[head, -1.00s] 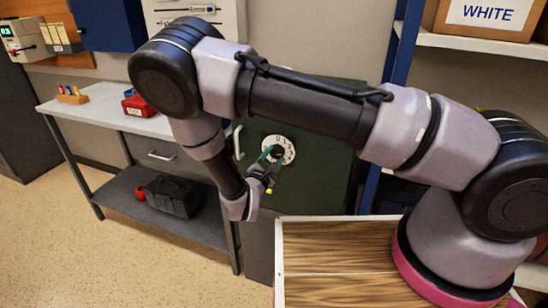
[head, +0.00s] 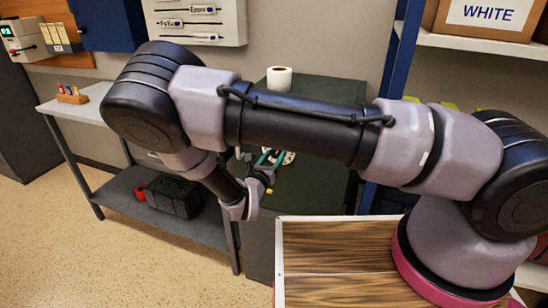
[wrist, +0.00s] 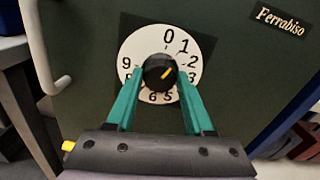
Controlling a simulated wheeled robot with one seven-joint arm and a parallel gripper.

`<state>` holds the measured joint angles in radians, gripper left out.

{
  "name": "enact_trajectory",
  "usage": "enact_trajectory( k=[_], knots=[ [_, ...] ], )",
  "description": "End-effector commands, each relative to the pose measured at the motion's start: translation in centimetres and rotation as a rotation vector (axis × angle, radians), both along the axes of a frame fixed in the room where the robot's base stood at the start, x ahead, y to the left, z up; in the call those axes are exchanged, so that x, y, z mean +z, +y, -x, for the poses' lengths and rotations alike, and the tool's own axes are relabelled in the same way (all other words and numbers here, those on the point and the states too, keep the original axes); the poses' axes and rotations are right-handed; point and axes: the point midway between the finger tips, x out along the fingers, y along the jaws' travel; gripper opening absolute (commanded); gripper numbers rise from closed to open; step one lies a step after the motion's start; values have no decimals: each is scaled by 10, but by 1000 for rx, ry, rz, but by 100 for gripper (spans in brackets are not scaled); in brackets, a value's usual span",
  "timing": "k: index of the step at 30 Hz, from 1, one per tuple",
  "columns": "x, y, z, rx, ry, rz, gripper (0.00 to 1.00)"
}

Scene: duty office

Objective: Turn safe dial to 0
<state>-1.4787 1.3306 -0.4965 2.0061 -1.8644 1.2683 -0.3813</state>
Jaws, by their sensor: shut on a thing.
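The safe (head: 315,185) is a dark green box whose front fills most of the wrist view. Its white dial face (wrist: 132,48) carries black numbers, with 0 near the top. The fingers partly cover the lower numbers. In the head view, my arm hides much of the dial (head: 289,158), and the pointer cannot be read there.
A pale handle bar (wrist: 44,70) stands out from the safe left of the dial. A paper roll (head: 279,79) stands on the safe. A grey workbench (head: 88,108) is at the left, with a black toolbox (head: 172,196) on its lower shelf. A shelf rack (head: 480,45) is at the right.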

Motion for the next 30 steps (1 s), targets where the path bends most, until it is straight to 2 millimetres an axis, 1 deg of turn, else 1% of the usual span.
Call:
enact_trajectory(
  k=[6,15,21,30],
  knots=[
    [0,0,0,1,63,177,0],
    [0,1,0,2,128,350,0],
    [0,1,0,1,149,409,0],
    [0,1,0,1,158,433,0]
  ],
)
